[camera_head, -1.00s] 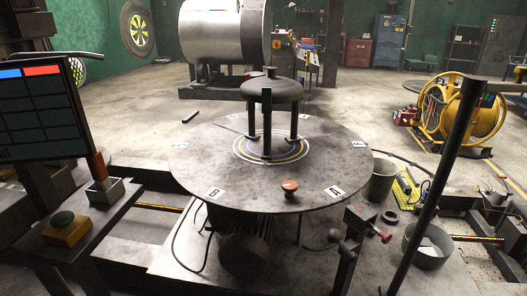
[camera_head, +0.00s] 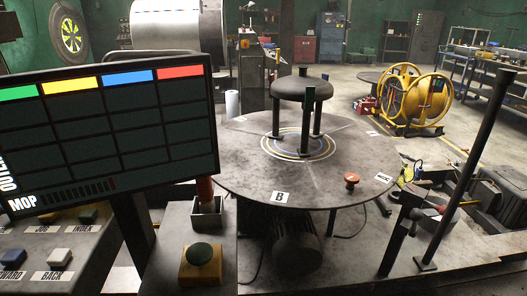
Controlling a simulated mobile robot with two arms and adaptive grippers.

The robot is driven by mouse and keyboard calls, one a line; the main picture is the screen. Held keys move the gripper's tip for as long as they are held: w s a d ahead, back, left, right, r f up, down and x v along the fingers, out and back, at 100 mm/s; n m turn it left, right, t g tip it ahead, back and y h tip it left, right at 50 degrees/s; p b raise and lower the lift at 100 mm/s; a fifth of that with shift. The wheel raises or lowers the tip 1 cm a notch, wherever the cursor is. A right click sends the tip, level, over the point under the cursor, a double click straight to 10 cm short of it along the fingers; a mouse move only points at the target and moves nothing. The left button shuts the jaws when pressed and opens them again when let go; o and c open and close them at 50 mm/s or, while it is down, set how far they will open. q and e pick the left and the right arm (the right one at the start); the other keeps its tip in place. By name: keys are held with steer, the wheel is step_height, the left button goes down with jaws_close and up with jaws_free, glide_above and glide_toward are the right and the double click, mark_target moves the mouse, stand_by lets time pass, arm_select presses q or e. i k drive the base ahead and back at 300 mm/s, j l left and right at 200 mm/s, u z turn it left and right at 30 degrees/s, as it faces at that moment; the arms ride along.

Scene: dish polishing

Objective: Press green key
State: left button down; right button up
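A round dark green key (camera_head: 202,253) sits on top of a yellow box on a grey stand, lower left of centre. Its cap is raised and nothing touches it. A screen (camera_head: 105,135) above the panel has green, yellow, blue and red header cells and hides part of the panel. Neither of my grippers is in view.
A round metal table (camera_head: 250,170) with a stool-like fixture (camera_head: 302,88) and an orange-red knob (camera_head: 352,180) stands right of the keys. A small box with a red handle (camera_head: 207,205) is behind the green key. A slanted dark post (camera_head: 478,150) rises at the right.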

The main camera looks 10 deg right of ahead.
mark_target(88, 215)
steer(key=j+z, duration=0.15)
steer(key=j, duration=2.65)
